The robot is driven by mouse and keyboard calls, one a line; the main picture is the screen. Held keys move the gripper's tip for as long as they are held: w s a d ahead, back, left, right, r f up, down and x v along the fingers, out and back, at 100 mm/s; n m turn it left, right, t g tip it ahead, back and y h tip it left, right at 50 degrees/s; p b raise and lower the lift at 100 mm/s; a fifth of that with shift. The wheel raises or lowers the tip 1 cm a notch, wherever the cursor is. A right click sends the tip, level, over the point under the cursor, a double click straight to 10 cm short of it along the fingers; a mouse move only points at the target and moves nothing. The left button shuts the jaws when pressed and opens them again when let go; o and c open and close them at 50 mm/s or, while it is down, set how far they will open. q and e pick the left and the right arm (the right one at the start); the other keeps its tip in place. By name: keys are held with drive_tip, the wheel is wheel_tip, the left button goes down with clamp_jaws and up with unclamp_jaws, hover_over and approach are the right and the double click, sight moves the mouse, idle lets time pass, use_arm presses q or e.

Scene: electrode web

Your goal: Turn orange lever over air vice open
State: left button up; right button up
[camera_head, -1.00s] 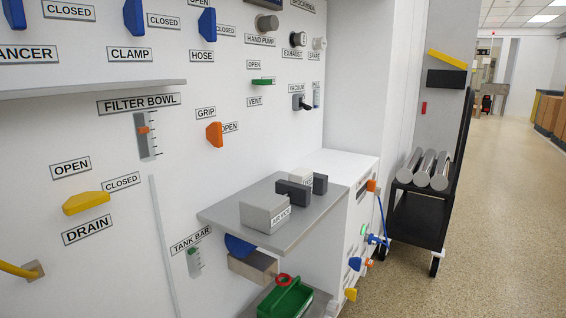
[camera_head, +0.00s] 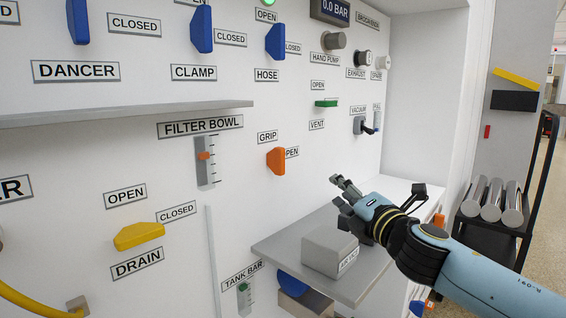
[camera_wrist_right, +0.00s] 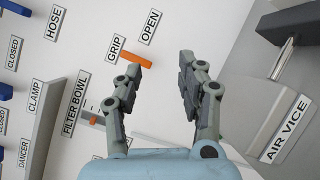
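The orange lever (camera_head: 276,161) is on the white panel under the GRIP label, above the air vice. It hangs downward, and the OPEN label (camera_head: 292,152) beside it is partly covered by it. The grey air vice block (camera_head: 330,251) sits on a grey shelf below. My right gripper (camera_head: 338,192) is open and empty, to the right of the lever and apart from it, over the shelf. In the right wrist view the lever (camera_wrist_right: 137,58) shows just beyond the left finger of the open gripper (camera_wrist_right: 160,66). My left gripper is out of view.
The grey shelf (camera_head: 285,248) juts out below the lever. A green vent lever (camera_head: 326,104) and a blue hose lever (camera_head: 275,42) are above. A filter bowl gauge (camera_head: 206,172) is to the left. The panel around the orange lever is clear.

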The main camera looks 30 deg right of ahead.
sight(283, 158)
drive_tip(key=w+a+r+n+y, duration=0.1)
drive_tip(key=w+n+y, duration=0.1)
drive_tip(key=w+n, duration=0.3)
drive_tip(key=w+a+r+n+g+y, duration=0.1)
drive_tip(key=w+a+n+y, duration=0.1)
drive_tip(key=w+n, duration=0.3)
drive_tip(key=w+a+r+n+y, duration=0.2)
drive_tip(key=w+n+y, duration=0.2)
drive_tip(key=w+n, duration=0.2)
drive_tip(key=shift+w+a+r+n+g, duration=0.1)
drive_tip(key=shift+n+g, duration=0.2)
drive_tip(key=shift+n, duration=0.6)
clamp_jaws()
